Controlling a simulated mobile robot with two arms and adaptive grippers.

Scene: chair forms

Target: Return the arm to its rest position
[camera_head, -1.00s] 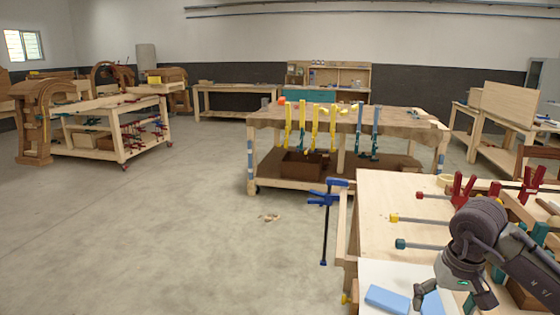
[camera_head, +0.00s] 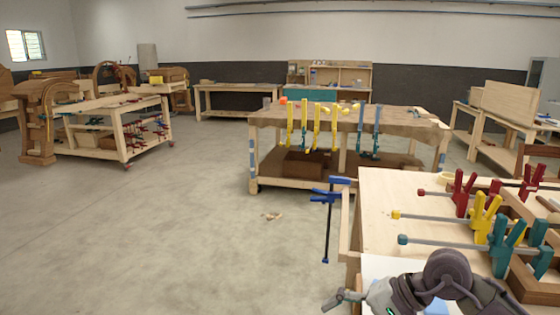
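My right arm comes in from the lower right, in front of the near workbench (camera_head: 385,205). Its gripper (camera_head: 338,300) is low in the view, left of the bench's white sheet (camera_head: 378,266), with its fingers pointing left. The fingers overlap one another in this view, so their opening is unclear. I see nothing held between them. A light blue piece (camera_head: 436,307) shows partly behind my arm. My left arm and gripper are out of view.
Red, yellow and green bar clamps (camera_head: 484,215) grip wooden parts on the near bench. A blue clamp (camera_head: 329,220) hangs at its left edge. A second bench (camera_head: 330,117) with hanging clamps stands behind. The concrete floor (camera_head: 150,235) at left is mostly clear.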

